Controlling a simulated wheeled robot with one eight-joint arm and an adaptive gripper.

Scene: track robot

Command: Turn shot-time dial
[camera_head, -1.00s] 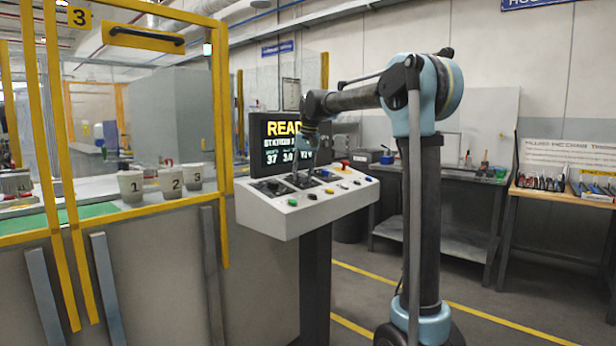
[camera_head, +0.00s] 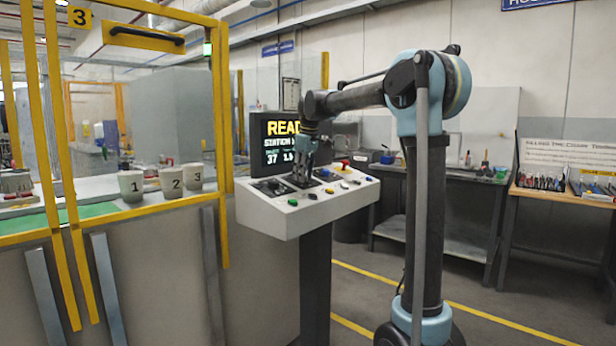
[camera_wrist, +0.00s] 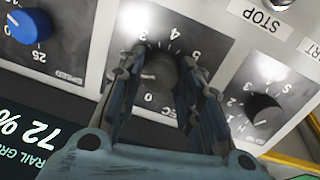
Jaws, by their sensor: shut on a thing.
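The shot-time dial (camera_wrist: 158,72) is a dark round knob on a grey plate marked 0 to 5 and "SEC" in the wrist view. My gripper (camera_wrist: 160,62) has its two fingers closed around the dial, one on each side, and hides part of it and its scale. A pale pointer line shows at the dial's left side. In the head view my gripper (camera_head: 303,178) reaches down onto the white console (camera_head: 285,219), and the dial itself is too small to make out there. The console screen (camera_head: 281,142) reads "READ…", "37" and "1." with the rest hidden by my arm.
A blue knob (camera_wrist: 29,27) sits left of the dial and another black dial (camera_wrist: 264,108) to its right. A STOP label (camera_wrist: 265,17) is at the upper right. A yellow-framed fence (camera_head: 75,235) stands left of the console, with numbered cups (camera_head: 131,186) behind it.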

